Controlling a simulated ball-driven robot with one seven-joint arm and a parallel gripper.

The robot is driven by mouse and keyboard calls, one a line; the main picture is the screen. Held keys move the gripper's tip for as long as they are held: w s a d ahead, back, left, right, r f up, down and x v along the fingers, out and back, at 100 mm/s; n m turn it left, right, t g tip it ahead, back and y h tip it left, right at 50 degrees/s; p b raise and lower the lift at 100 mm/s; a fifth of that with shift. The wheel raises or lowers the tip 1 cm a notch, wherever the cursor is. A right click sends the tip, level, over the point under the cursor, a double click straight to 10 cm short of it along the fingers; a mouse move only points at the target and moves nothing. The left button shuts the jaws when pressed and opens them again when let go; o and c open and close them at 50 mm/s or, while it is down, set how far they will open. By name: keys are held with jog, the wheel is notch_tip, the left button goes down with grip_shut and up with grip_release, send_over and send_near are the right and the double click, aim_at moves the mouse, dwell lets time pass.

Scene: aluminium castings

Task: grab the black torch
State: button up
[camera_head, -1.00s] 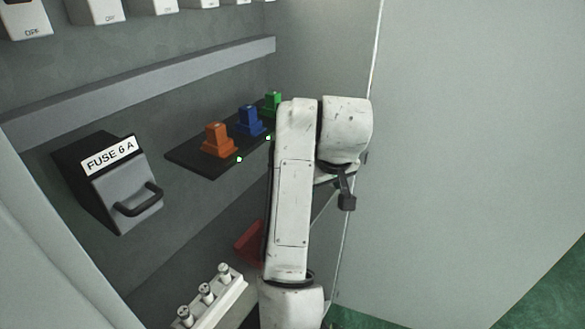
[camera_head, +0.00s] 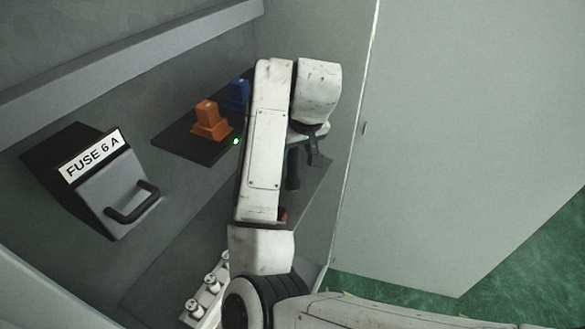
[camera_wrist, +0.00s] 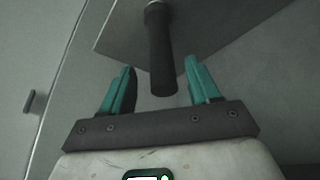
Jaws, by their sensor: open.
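The black torch (camera_wrist: 162,62) is a dark cylinder with a paler ring at its far end. In the wrist view it lies between and ahead of the two teal fingers of my gripper (camera_wrist: 157,88), which stand apart and do not appear to touch it. In the head view a dark upright cylinder (camera_head: 293,172), likely the torch, shows just right of my arm, against a grey panel. My gripper is mostly hidden behind my arm there.
A black plate (camera_head: 178,146) carries an orange block (camera_head: 208,122) and a blue block (camera_head: 238,95). A fuse box with a handle (camera_head: 108,188) is at left. A rack of white fuses (camera_head: 196,308) is below. A cabinet door (camera_head: 450,130) stands at right.

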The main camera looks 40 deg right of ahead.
aim_at(293, 167)
jog(key=shift+a+x, duration=0.2)
jog(key=shift+x, duration=1.65)
jog(key=shift+c, duration=0.4)
grip_shut()
